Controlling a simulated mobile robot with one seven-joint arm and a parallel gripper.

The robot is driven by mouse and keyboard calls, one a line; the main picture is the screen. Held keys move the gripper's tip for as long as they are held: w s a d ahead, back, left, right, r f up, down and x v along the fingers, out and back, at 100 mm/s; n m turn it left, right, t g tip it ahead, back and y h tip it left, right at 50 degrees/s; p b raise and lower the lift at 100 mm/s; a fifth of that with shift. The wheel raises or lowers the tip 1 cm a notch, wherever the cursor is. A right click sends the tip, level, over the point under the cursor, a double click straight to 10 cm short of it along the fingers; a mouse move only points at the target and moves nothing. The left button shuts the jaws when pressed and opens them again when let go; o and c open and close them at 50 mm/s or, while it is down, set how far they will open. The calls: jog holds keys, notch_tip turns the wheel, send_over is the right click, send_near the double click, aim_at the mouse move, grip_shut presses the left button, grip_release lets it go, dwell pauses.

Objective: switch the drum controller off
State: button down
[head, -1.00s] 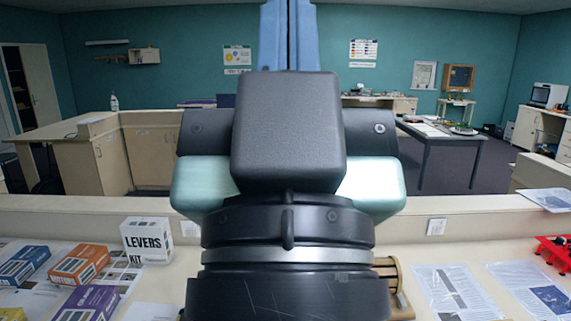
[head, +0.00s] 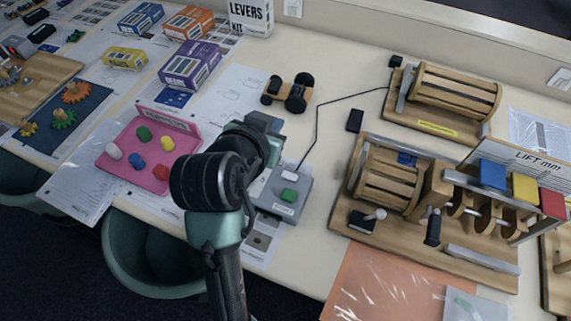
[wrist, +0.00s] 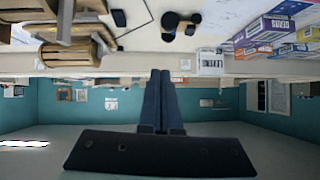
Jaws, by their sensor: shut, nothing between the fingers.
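The drum controller appears to be a flat grey box (head: 288,209) in the head view, with a green piece (head: 289,195) and a pale piece on top. A black cable runs from it toward a wooden drum (head: 455,92). I cannot tell its switch setting. My arm stands just left of the box and hides part of its left side. My gripper (wrist: 161,73) shows in the wrist view, its two blue-grey fingers together, with nothing between them. It points level toward the back wall. In the head view its fingers are not clear behind my wrist.
A wooden rig (head: 376,230) with a second drum, cams and coloured blocks stands right of the box. A small wheeled cart (head: 288,92) lies behind it. A pink tray (head: 134,166) is left of my arm. Bare table shows between box and rig.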

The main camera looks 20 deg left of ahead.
jog(key=s+f+g+h, duration=0.1)
jog(key=s+f+g, duration=0.1)
jog(key=s+f, duration=0.2)
notch_tip(320, 180, down, 3)
jog(key=shift+s+f, duration=0.2)
jog(key=shift+w+a, duration=0.1)
jog(key=p, duration=0.1)
send_over(281, 176)
notch_tip(281, 176, down, 7)
jog(key=shift+f, duration=0.1)
notch_tip(281, 176, down, 2)
jog(key=shift+f+p, duration=0.25)
jog(key=shift+p, duration=0.05)
jog(key=shift+f, duration=0.7)
jog(key=shift+f, duration=0.1)
